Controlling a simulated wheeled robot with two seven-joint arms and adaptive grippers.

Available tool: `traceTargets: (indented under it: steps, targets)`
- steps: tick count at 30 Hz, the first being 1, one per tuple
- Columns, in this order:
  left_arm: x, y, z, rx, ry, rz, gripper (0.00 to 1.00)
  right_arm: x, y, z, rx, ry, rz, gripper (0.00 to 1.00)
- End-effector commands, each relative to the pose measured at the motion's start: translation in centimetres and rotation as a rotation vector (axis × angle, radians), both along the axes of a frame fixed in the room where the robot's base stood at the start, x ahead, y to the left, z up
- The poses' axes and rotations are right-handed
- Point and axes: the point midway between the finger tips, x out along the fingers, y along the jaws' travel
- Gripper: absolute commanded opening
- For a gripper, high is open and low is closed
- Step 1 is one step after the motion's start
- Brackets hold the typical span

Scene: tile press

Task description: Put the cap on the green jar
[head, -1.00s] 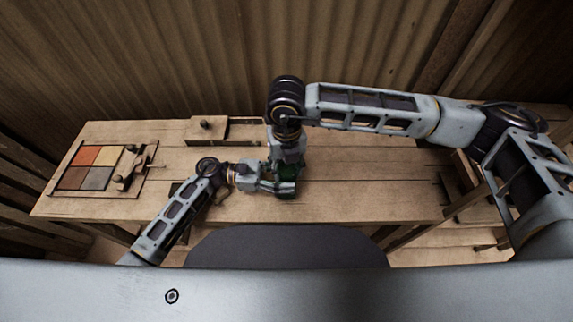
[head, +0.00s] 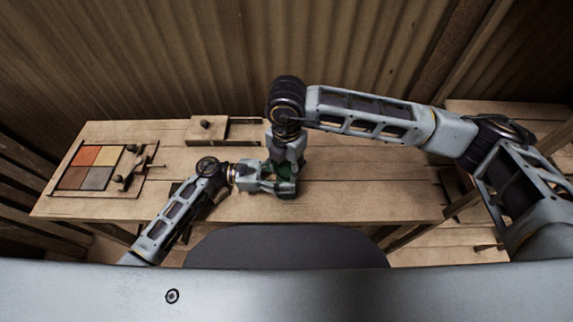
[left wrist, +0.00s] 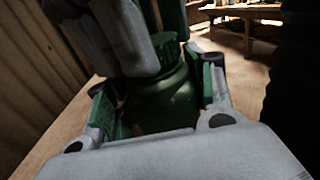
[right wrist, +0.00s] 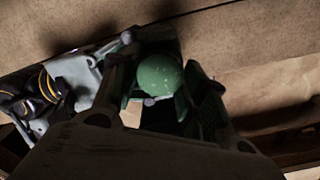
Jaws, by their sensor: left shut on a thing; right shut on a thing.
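The green jar (left wrist: 165,102) stands upright between the fingers of my left gripper (left wrist: 160,92), which is shut on its body. In the head view the jar (head: 286,189) is mostly hidden by both grippers. The green cap shows its round top in the right wrist view (right wrist: 159,74), between the fingers of my right gripper (right wrist: 160,85), which is shut on it from above. In the left wrist view the ridged cap (left wrist: 163,50) is directly over the jar's neck. I cannot tell whether it is seated.
A board with coloured tiles (head: 88,167) lies at the table's left, with a small wooden fixture (head: 135,170) beside it. A wooden block with a knob (head: 207,127) is at the back edge. The table's right part (head: 370,190) is clear.

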Motion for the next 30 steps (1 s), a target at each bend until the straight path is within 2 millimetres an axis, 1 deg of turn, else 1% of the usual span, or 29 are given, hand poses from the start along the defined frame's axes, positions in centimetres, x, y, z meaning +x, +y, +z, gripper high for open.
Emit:
traceTargets:
  steps: [30]
  targets:
    - [-0.07, -0.03, -0.06, 0.001, 0.001, -0.001, 0.0, 0.04, 0.05, -0.01, 0.001, -0.001, -0.843, 0.36]
